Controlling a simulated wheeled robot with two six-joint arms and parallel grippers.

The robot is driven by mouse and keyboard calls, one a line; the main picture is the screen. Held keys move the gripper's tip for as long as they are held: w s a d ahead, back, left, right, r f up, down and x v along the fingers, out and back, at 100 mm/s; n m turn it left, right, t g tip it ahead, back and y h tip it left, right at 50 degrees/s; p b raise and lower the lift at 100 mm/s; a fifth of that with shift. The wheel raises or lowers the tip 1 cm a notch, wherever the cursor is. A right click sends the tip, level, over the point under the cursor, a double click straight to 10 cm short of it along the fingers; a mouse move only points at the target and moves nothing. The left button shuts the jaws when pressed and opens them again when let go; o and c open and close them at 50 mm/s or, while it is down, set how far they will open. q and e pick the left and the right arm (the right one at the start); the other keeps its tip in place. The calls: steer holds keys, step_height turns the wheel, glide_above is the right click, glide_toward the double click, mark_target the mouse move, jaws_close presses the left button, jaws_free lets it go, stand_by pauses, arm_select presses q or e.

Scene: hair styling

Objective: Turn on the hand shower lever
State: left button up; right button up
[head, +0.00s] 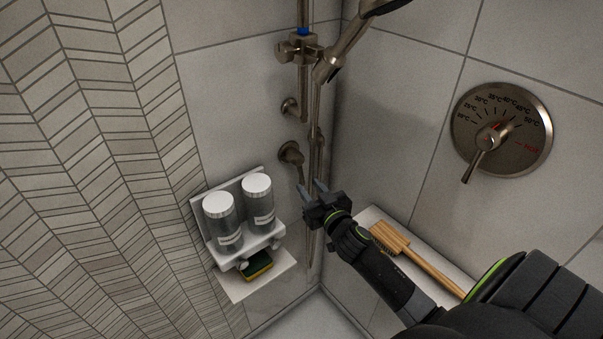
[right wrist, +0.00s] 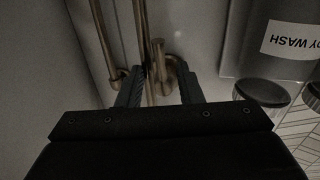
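A small bronze lever on a round wall fitting (head: 291,153) sits low near the corner, left of the shower hose and pipe. Its thin handle points down toward my right gripper (head: 310,186), which is open in front of it. In the right wrist view the lever (right wrist: 158,58) shows between the two open fingers of the gripper (right wrist: 161,78), with a gap on each side. I cannot tell whether either finger touches it. The hand shower (head: 335,58) hangs in its holder higher up. My left gripper is not in view.
A round temperature dial (head: 520,125) is on the right wall. Two bottles (head: 222,220) and a sponge (head: 257,265) stand on a wall shelf (head: 235,288) at the left. A wooden brush (head: 412,255) lies on a ledge below my right arm.

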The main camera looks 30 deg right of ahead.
mark_target(303, 179)
steer(key=w, duration=0.5)
steer(key=shift+w+d, duration=0.3)
steer(key=shift+d, duration=0.05)
jaws_close()
